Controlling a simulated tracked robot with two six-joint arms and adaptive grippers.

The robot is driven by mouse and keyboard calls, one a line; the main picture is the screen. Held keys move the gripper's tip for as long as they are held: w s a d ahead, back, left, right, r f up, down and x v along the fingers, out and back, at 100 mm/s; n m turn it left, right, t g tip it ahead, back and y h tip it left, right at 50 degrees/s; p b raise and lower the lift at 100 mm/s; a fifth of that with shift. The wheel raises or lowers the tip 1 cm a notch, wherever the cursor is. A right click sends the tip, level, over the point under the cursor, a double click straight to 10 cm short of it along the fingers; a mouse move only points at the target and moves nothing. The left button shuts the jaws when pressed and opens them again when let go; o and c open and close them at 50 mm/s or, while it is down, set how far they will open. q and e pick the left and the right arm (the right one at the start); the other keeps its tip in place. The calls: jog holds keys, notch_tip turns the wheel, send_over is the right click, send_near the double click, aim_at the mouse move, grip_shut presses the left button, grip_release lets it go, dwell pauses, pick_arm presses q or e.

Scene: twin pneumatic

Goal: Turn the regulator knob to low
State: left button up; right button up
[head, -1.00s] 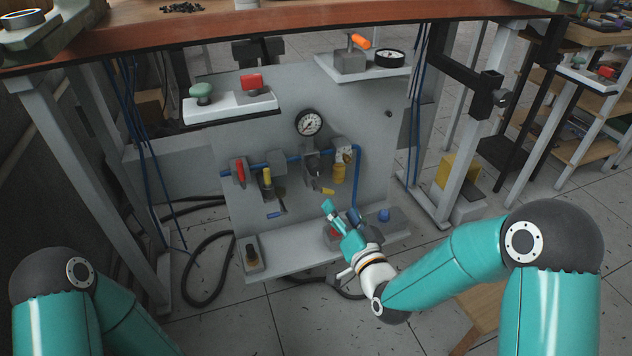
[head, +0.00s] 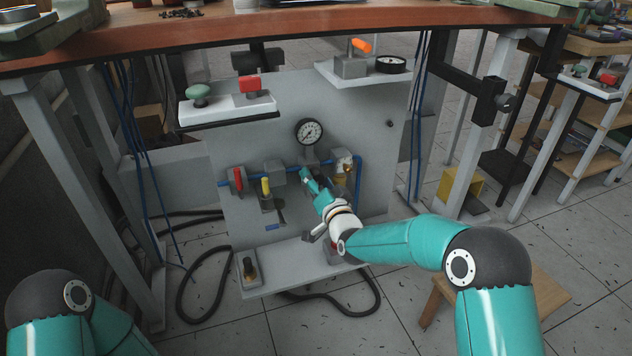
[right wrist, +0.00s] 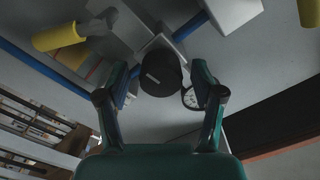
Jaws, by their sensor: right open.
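The black regulator knob (right wrist: 160,73) shows in the right wrist view, with a pale line on its face. My right gripper (right wrist: 160,85) is open, and the knob shows between its two teal fingers. I cannot tell whether either finger touches it. In the head view my right gripper (head: 308,180) is at the panel below the round gauge (head: 309,131) and hides the knob. The gauge also shows in the right wrist view (right wrist: 190,98), partly behind a finger. Only part of my left arm shows at the lower left; its gripper is out of view.
A red-handled valve (head: 238,180) and a yellow-handled valve (head: 266,187) sit left of my gripper on the blue pipe. A shelf with green and red buttons (head: 228,108) juts out above left.

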jog(key=shift+w+a, duration=0.15)
jog(key=shift+w, duration=0.4)
jog(key=c, duration=1.1)
jog(key=shift+c, duration=0.2)
